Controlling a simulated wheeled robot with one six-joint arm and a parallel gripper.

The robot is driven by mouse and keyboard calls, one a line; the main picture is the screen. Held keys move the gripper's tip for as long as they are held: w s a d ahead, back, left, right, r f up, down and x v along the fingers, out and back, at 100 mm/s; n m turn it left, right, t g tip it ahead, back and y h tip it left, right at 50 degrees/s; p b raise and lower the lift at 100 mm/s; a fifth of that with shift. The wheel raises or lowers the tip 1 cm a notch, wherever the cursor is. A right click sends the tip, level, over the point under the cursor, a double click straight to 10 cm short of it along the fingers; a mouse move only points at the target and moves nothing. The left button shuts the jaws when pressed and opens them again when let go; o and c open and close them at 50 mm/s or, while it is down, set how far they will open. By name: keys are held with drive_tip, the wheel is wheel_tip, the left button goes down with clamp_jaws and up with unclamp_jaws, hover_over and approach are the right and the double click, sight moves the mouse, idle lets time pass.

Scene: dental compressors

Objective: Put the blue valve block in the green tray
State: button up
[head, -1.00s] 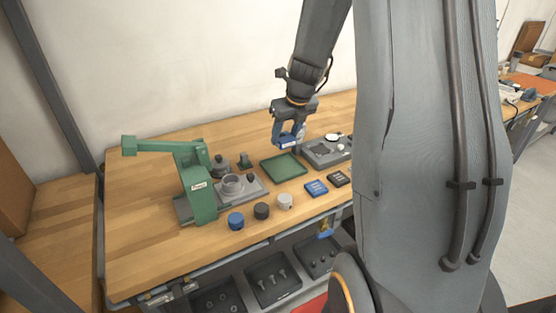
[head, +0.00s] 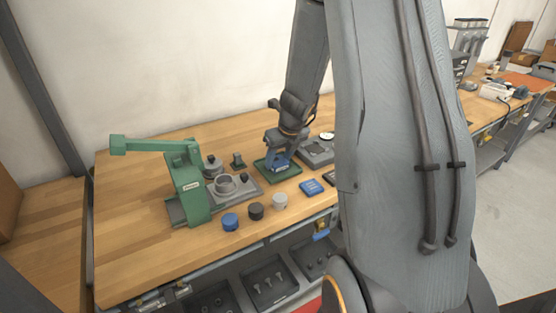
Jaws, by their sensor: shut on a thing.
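The green tray (head: 259,171) lies flat on the wooden bench, right of the green press. My gripper (head: 279,166) is low over the tray, pointing down, and covers much of it. It is shut on the blue valve block (head: 280,162), which shows as a small blue shape between the fingers. I cannot tell whether the block touches the tray floor.
The green press (head: 188,190) and a grey fixture (head: 243,190) stand left of the tray. Blue (head: 231,222), black (head: 256,211) and pale (head: 280,201) round caps line the front. A blue flat box (head: 310,187) lies right, a grey plate (head: 318,153) behind it.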

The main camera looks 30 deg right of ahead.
drive_tip(key=shift+f, duration=0.1)
drive_tip(key=o, duration=1.2)
drive_tip(key=shift+s+r, duration=0.1)
drive_tip(key=shift+r, duration=0.45)
drive_tip(key=p+v, duration=0.2)
drive_tip(key=v, duration=0.8)
drive_tip(key=s+a+n+g, duration=0.1)
drive_tip(key=s+a+n, duration=0.7)
drive_tip(key=n, duration=0.9)
drive_tip(key=s+a+f+n+g, duration=0.1)
drive_tip(key=s+a+n, duration=0.8)
drive_tip(key=n, duration=0.9)
drive_tip(key=shift+s+a+f+n+g, duration=0.35)
drive_tip(key=shift+s+g, duration=0.1)
drive_tip(key=shift+g, duration=0.15)
